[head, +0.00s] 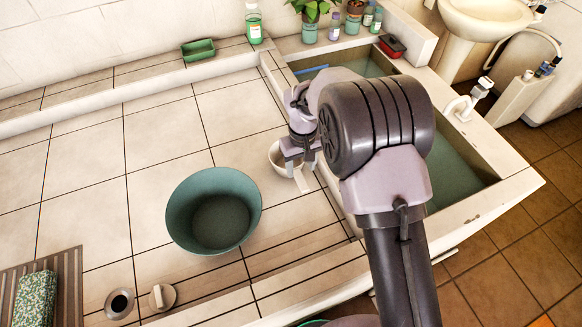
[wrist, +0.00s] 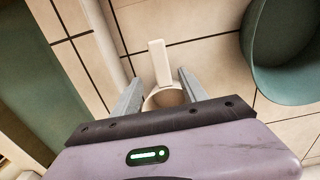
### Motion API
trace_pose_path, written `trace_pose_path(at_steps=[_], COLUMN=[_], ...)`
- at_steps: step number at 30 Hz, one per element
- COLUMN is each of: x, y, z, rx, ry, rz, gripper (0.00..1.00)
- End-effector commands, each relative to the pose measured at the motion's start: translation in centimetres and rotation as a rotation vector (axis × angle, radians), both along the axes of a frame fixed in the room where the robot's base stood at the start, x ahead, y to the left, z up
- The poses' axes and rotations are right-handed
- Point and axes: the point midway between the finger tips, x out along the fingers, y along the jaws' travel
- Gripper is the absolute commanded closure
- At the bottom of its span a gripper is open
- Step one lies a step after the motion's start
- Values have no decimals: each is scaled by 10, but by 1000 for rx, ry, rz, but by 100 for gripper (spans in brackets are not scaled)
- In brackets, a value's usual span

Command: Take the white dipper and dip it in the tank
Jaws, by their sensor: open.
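The white dipper (head: 276,158) sits on the tiled counter just left of the tank. In the wrist view, its flat handle (wrist: 157,62) points away from me, and its round cup (wrist: 165,97) is partly hidden behind my gripper body. My gripper (head: 300,168) is open above the dipper. Its two fingers (wrist: 160,78) appear on either side of the handle's base and the cup, with gaps visible. I cannot tell their exact height. The tank (head: 515,185) holds greenish water on the right, partly hidden by my arm; it also shows at left in the wrist view (wrist: 35,90).
A large green basin (head: 178,215) stands left of the dipper. A white tap (head: 470,98) is at the tank's right rim. Bottles (head: 254,24), potted plants (head: 312,18) and a red-black brush (head: 392,46) are at the back. A knob (head: 162,297) is near the front.

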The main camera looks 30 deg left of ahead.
Motion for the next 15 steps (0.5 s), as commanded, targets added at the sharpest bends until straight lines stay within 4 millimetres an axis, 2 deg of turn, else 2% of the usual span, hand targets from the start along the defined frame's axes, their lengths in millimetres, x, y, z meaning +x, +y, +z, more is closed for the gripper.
trace_pose_path(at_steps=[4,9,15], x=[-1,-4,-3], y=[2,5,5], z=[-17,-52,-53], rx=[0,-1,1], ry=[0,1,-1], rz=[-1,-1,-1], gripper=[49,49,49])
